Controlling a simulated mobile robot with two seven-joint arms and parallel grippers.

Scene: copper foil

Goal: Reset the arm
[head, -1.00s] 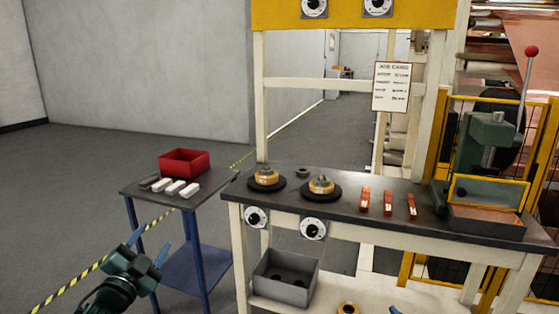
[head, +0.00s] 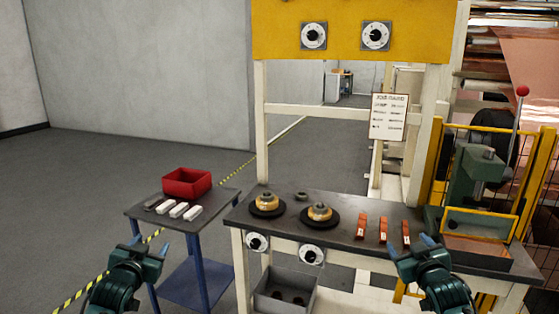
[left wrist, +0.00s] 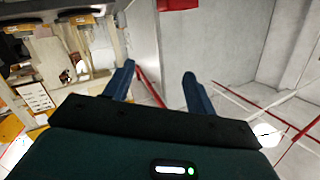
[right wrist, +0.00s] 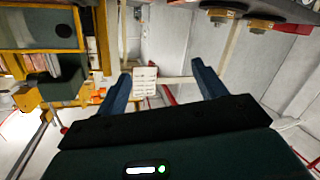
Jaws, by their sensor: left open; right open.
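My left gripper (head: 146,247) is raised at the lower left in the head view, in front of the small side table (head: 134,212). Its two blue fingers stand apart and are empty in the left wrist view (left wrist: 160,85). My right gripper (head: 410,243) is at the lower right, in front of the workbench (head: 350,252). Its fingers are apart with nothing between them in the right wrist view (right wrist: 160,82). Neither gripper touches anything.
The side table holds a red bin (head: 187,183) and several small blocks (head: 179,209). The workbench holds two black discs with brass parts (head: 319,213), orange-red pieces (head: 383,229) and a green press (head: 474,178). A grey bin (head: 285,292) sits below. Floor at left is clear.

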